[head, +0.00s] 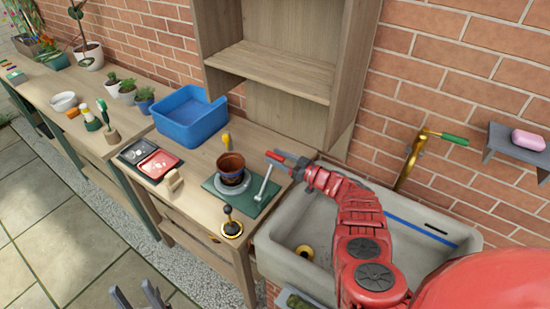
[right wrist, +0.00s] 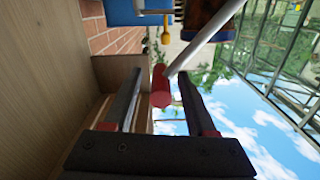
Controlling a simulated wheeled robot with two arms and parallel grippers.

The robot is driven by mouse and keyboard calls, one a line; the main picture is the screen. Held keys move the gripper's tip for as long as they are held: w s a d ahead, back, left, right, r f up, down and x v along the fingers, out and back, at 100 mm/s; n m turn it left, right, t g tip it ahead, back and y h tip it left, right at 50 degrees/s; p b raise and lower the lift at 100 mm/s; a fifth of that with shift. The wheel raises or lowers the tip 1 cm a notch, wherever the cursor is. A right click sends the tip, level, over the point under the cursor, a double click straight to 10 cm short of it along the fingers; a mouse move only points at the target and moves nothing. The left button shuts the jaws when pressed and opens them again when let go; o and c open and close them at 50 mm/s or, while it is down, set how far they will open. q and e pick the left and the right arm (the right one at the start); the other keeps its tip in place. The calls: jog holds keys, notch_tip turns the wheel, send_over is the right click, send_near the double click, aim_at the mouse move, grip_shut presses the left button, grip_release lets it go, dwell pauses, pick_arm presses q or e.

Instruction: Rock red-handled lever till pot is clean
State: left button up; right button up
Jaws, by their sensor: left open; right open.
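A brown pot with a dark blue band (head: 231,168) stands on a round grey plate on a green base (head: 262,206). The lever's silver rod (head: 264,182) rises from the right part of the base, leaning right. Its red handle (right wrist: 160,88) shows between the fingers of my open right gripper (head: 277,158) in the right wrist view; I cannot tell whether they touch it. The pot (right wrist: 208,16) also shows there, at the top edge. My left gripper (head: 138,297) is open and empty at the bottom, over the paving.
A blue bin (head: 190,117) stands behind the pot. A black and red tray (head: 150,158), a wooden block (head: 174,180) and a black-knobbed brass piece (head: 231,225) are on the bench. A stone sink (head: 290,232) lies right, below my right arm. A shelf unit (head: 275,70) stands behind.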

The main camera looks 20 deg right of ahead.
jog(key=shift+w+a, duration=0.3)
jog(key=shift+c, duration=0.2)
grip_shut()
dwell(1.2)
